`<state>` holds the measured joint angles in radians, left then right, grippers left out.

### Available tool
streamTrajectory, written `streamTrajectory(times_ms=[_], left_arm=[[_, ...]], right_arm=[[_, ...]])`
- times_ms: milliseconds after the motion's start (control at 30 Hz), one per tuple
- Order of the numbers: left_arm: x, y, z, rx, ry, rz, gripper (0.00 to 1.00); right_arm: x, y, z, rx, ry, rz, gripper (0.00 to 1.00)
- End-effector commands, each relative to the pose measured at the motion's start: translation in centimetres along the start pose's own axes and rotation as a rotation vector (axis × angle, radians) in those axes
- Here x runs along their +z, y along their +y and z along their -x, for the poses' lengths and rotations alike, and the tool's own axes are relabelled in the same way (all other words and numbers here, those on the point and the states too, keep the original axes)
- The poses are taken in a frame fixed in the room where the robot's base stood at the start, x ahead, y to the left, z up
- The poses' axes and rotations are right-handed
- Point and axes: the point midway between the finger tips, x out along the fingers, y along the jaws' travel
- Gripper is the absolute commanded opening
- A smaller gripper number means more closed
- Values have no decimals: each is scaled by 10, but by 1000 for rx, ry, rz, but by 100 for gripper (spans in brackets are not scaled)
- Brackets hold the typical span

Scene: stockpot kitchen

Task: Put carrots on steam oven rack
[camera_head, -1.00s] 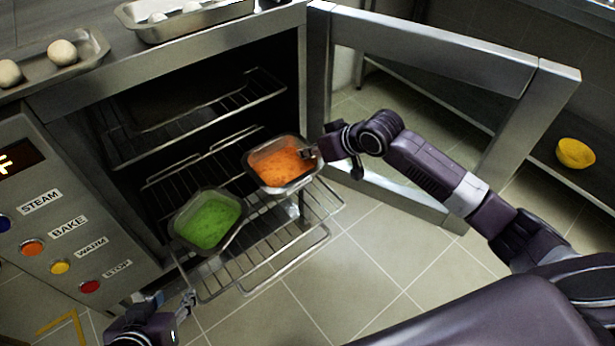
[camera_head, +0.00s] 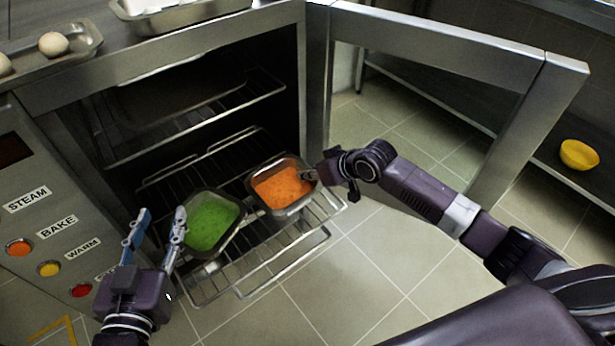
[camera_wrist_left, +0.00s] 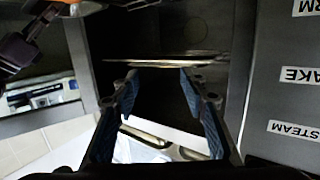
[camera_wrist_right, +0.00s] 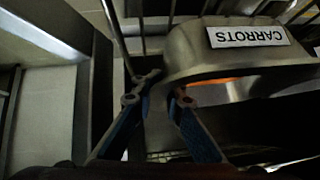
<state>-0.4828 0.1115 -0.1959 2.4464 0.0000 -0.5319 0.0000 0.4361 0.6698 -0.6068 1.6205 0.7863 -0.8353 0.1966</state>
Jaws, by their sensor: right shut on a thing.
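The carrots are an orange mass (camera_head: 282,188) in a metal pan (camera_head: 258,207) at the right part of the pulled-out oven rack (camera_head: 262,283). The pan's CARROTS label shows in the right wrist view (camera_wrist_right: 248,37). My right gripper (camera_head: 312,176) is shut on the pan's right edge. A second pan with green contents (camera_head: 211,222) sits left of the carrots on the same rack. My left gripper (camera_head: 158,222) is open and empty, left of the green pan, with its fingers pointing up toward the oven.
The oven door (camera_head: 440,45) stands open at the right. An upper rack (camera_head: 195,120) is inside the oven. The control panel (camera_head: 45,225) with buttons is left of my left gripper. A yellow bowl (camera_head: 578,155) is on a shelf far right.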

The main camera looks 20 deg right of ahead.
Motion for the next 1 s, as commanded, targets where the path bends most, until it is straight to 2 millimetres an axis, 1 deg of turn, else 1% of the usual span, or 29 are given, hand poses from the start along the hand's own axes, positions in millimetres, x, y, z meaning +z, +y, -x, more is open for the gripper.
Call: streamTrajectory(times_ms=[133, 367, 400, 500, 567, 933, 967, 1000], left_arm=[[-12, 2, -1, 4, 57, 1, 40], [-14, 2, -1, 4, 63, 1, 40], [-14, 2, -1, 4, 63, 1, 40], [-14, 2, -1, 4, 62, 1, 40], [-14, 2, -1, 4, 62, 1, 40], [-13, 2, -1, 4, 51, 1, 40], [-10, 1, -1, 3, 38, 1, 40], [-3, 0, 0, 0, 7, 0, 40]], right_arm=[[2, 0, -4, -1, 6, -1, 0], [2, 0, -4, -1, 6, -1, 0], [5, 1, -5, 0, -1, 1, 12], [5, 1, -5, 0, -1, 1, 23], [5, 1, -5, 0, -1, 1, 29], [4, 1, -1, 0, 0, 1, 29], [4, 1, 0, 0, 0, 1, 29], [4, 1, 3, 0, 0, 1, 29]])
